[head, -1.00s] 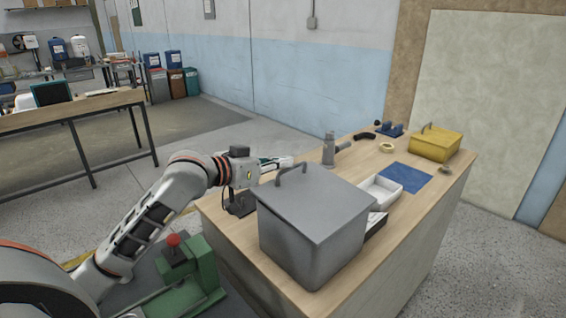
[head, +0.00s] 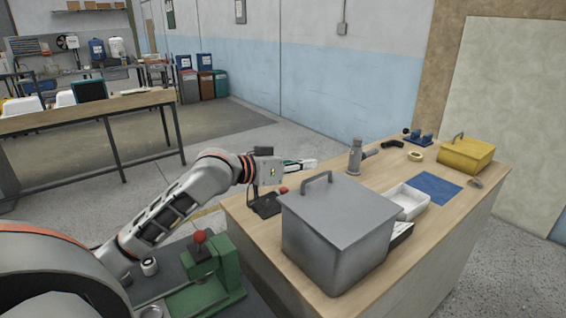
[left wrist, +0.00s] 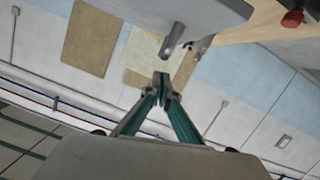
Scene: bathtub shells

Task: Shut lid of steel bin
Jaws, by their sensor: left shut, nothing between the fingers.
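The grey steel bin (head: 325,248) stands on the near part of the wooden bench in the head view. Its lid (head: 338,207) lies flat across the top and looks closed, with a handle (head: 317,181) standing up on it. My left gripper (head: 315,164) is behind the bin, above the bench's far edge, apart from the lid. In the left wrist view its teal fingers (left wrist: 161,78) meet at the tips with nothing between them. A grey surface, probably part of the bin, shows at the top there. My right gripper is not in view.
On the bench are a grey upright tool (head: 355,158), a white tray (head: 407,202), a blue mat (head: 438,188), a yellow box (head: 465,156) and a black stand (head: 264,205) beside the bin. A green machine with a red knob (head: 199,237) stands at the front left.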

